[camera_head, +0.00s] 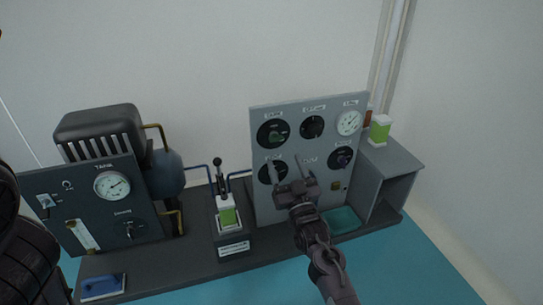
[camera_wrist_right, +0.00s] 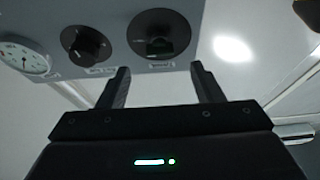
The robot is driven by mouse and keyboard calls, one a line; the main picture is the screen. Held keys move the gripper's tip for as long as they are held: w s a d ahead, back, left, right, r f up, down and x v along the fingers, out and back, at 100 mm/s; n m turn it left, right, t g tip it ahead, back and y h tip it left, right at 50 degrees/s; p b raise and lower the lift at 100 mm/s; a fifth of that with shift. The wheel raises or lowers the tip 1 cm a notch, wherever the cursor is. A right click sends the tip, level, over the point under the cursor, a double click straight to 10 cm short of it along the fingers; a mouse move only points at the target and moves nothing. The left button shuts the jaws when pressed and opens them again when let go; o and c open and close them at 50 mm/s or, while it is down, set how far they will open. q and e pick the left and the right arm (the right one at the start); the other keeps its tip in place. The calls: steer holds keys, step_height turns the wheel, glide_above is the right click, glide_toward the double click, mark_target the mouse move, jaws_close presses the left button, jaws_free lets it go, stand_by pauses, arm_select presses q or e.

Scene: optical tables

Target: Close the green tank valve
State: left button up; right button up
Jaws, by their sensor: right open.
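The green tank valve (camera_head: 276,134) is a green knob on a black round dial at the upper left of the grey upright panel (camera_head: 262,207). In the right wrist view, which looks upside down, the valve's dark dial (camera_wrist_right: 158,38) shows at the top with a dim green knob. My right gripper (camera_head: 285,163) is open and empty in front of the panel, below the valve in the head view. In the wrist view its fingertips (camera_wrist_right: 160,70) point toward the valve's dial, with nothing between them. My left gripper is not in view.
Other black knobs (camera_head: 312,127) and a white gauge (camera_head: 349,122) share the panel. A dark tank unit (camera_head: 112,187) stands left, with a small lever device (camera_head: 226,213) between. An open grey box (camera_head: 392,166) bearing a green-white object (camera_head: 380,129) stands right.

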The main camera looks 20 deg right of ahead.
mark_target(277, 141)
steer(key=b+x, duration=0.3)
steer(key=x, duration=0.4)
steer(key=shift+f+b, duration=0.1)
steer(key=shift+b, duration=0.2)
steer(key=shift+w, duration=0.3)
